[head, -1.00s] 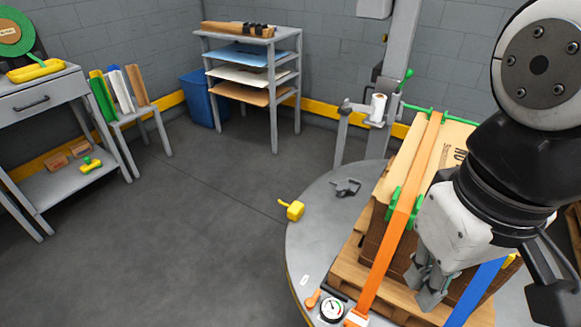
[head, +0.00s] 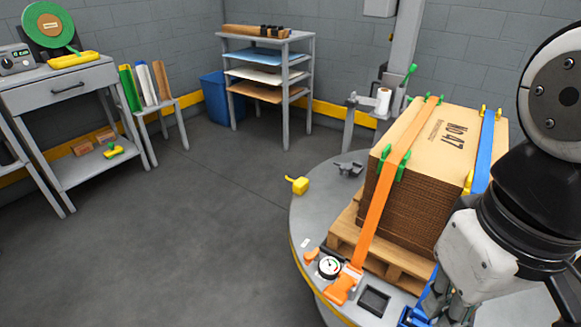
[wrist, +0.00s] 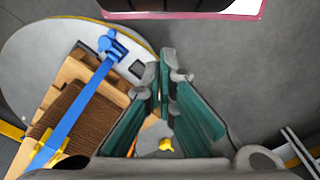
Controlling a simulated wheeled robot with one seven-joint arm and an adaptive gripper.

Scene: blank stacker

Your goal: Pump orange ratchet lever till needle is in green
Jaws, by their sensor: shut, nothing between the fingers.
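The orange ratchet lever (head: 340,289) sits at the turntable's front edge, at the lower end of the orange strap (head: 380,215). A round white gauge (head: 329,267) is just left of it; its dark needle is too small to read against the colours. My gripper (head: 452,313) is at the bottom right of the head view, right of the orange lever and apart from it, near the blue ratchet (head: 414,317). In the wrist view my gripper's fingers (wrist: 166,62) are close together with nothing between them, and the blue ratchet (wrist: 112,45) is to their left.
A cardboard stack (head: 415,185) on a wooden pallet (head: 345,232) stands on the round turntable (head: 310,215), also crossed by a blue strap (head: 485,150). The floor on the left is clear.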

